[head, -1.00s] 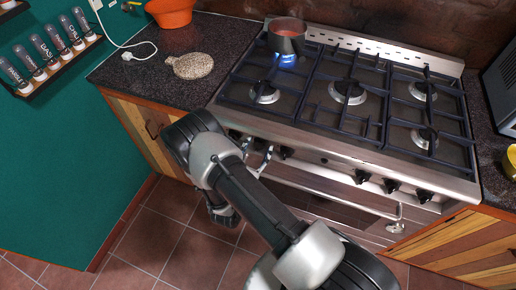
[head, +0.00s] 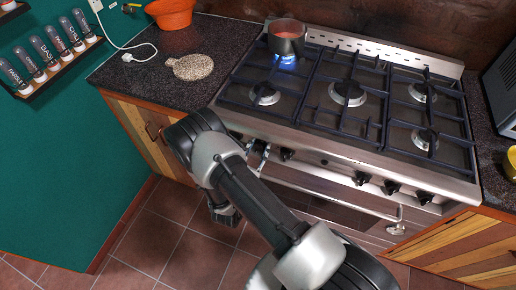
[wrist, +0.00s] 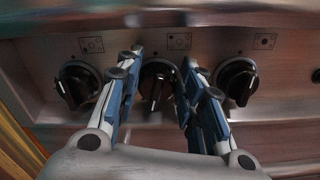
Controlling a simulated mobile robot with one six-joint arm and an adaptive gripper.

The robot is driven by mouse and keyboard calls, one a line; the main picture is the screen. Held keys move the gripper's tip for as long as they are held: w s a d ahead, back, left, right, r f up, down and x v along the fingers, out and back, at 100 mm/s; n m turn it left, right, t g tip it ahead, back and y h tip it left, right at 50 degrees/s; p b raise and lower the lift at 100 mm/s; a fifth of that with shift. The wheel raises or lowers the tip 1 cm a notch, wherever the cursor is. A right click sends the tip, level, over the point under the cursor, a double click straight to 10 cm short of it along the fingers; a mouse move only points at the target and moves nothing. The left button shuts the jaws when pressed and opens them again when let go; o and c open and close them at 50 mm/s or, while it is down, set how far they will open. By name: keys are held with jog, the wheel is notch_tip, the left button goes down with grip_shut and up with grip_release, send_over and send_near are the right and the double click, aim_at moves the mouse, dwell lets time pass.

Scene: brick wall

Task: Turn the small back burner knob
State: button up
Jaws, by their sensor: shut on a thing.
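The stove front carries a row of black knobs. In the wrist view, the middle knob (wrist: 157,88) stands between my gripper's fingers (wrist: 161,62), which are shut on it. Its white mark points about straight down. Another black knob (wrist: 77,85) is to the left, with its mark tilted, and one more (wrist: 237,82) is to the right. In the head view, my gripper (head: 258,152) is at the left part of the stove front, and my arm partly hides that area. A pot (head: 287,38) with red contents stands at the back left over a lit blue flame (head: 286,60).
An oven handle (head: 320,190) runs below the knobs. More knobs (head: 362,178) sit to the right. The counter (head: 130,80) at left holds a round speckled board (head: 193,66), an orange bowl (head: 172,12) and a white cable. The floor (head: 180,245) is clear.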

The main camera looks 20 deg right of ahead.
jog(key=shift+m, duration=0.4)
jog(key=shift+c, duration=0.4)
jog(key=m, duration=0.3)
jog(key=shift+s+d+f, duration=0.15)
jog(key=shift+s+d, duration=0.05)
jog(key=m, duration=0.4)
jog(key=shift+s+d+f+b, duration=0.15)
jog(key=shift+d+f+b, duration=0.1)
jog(key=shift+b, duration=0.1)
jog(key=m, duration=0.4)
jog(key=shift+f, duration=0.25)
jog(key=shift+f+m+b, duration=0.25)
jog(key=shift+m+b, duration=0.2)
jog(key=shift+m, duration=1.35)
jog(key=o, duration=1.1)
jog(key=shift+c, duration=0.2)
